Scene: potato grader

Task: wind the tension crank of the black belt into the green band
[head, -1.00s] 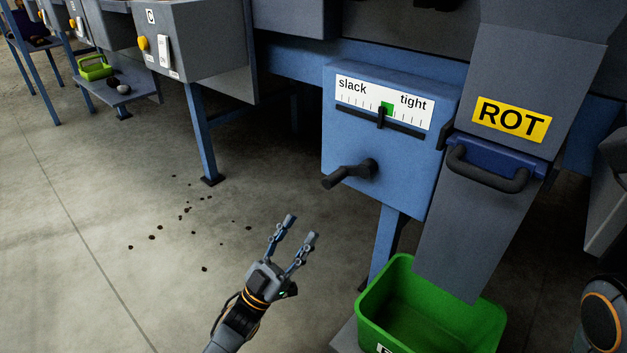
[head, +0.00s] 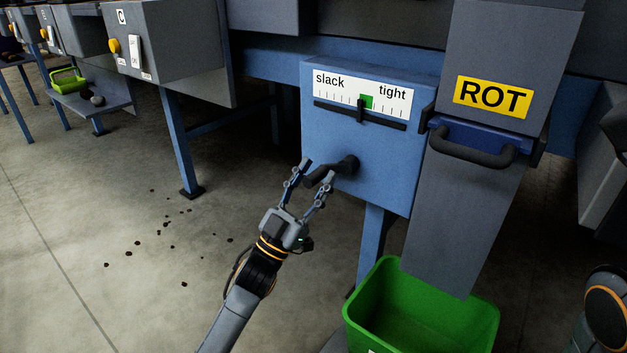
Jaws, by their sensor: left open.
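The black tension crank (head: 346,166) sticks out from the front of the blue tension box (head: 390,165). Its handle points toward the lower left. Above it is a white scale (head: 341,90) running from slack to tight, with a green band (head: 367,101). The black pointer (head: 360,110) stands at the left edge of the green band. My left gripper (head: 318,172) is open, its two fingers on either side of the crank handle's end and partly hiding it. I cannot tell whether they touch it. My right gripper is out of view.
A grey chute marked ROT (head: 465,200) with a black handle hangs just right of the box. A green bin (head: 372,310) stands below it. A grey control box (head: 175,50) is at the upper left. Dark crumbs lie on the open floor at left.

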